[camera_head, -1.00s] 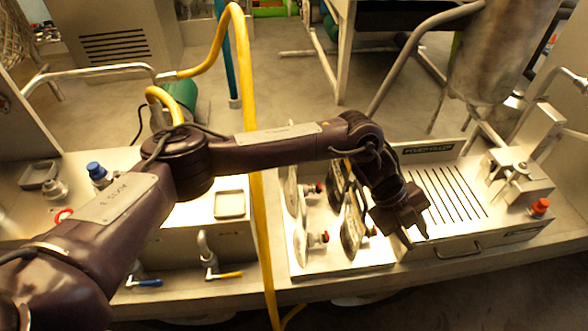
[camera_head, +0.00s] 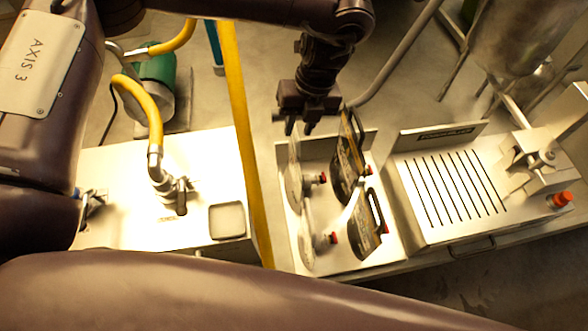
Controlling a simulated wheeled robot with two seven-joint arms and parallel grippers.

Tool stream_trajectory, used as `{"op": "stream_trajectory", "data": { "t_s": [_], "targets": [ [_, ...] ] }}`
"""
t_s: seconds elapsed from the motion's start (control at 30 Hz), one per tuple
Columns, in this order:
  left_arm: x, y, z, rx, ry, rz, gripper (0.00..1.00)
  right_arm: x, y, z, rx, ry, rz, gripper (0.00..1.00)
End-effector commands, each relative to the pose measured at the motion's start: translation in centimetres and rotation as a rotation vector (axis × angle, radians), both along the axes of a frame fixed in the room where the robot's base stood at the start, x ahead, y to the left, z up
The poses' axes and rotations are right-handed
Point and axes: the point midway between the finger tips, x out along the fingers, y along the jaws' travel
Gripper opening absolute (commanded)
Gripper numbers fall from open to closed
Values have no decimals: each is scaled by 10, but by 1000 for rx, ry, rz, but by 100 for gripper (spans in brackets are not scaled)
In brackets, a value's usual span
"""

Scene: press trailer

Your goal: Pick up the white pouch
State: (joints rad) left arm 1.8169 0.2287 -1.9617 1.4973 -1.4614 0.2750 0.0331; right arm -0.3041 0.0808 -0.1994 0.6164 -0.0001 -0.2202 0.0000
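Several pouches with red caps stand upright in the pale tray (camera_head: 378,262). On its left side are two pale, whitish pouches seen nearly edge-on, a rear one (camera_head: 293,182) and a front one (camera_head: 306,238). On its right side are two dark-labelled pouches, a rear one (camera_head: 347,160) and a front one (camera_head: 367,228). My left gripper (camera_head: 299,129) points down above the back of the tray, near the top of the rear whitish pouch. Its two fingers look apart with nothing between them. Whether it touches the pouch is unclear. My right gripper is out of view.
A slotted metal plate (camera_head: 490,224) lies right of the tray, with a clamp-like fixture and an orange-red knob (camera_head: 562,199) beyond. A yellow post (camera_head: 240,130) stands left of the tray. A bench with a tap (camera_head: 165,180) is further left. My arm links cover the foreground.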

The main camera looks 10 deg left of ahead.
Motion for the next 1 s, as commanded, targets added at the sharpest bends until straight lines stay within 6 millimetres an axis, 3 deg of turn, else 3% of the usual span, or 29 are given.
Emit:
{"op": "stream_trajectory", "data": {
  "t_s": [0.17, 0.4, 0.53, 0.73, 1.0],
  "targets": [
    [1, 1, -15, -3, 4, 2, 28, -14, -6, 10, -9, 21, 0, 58],
    [1, 5, -47, -3, 2, 3, 28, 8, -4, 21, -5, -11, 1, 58],
    [2, 6, -53, -3, -1, 2, 28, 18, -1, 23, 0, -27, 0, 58],
    [2, 6, -54, -3, -1, 1, 28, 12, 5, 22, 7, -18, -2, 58],
    [2, 6, -54, -3, -1, 1, 0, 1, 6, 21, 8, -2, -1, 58]
  ]
}}
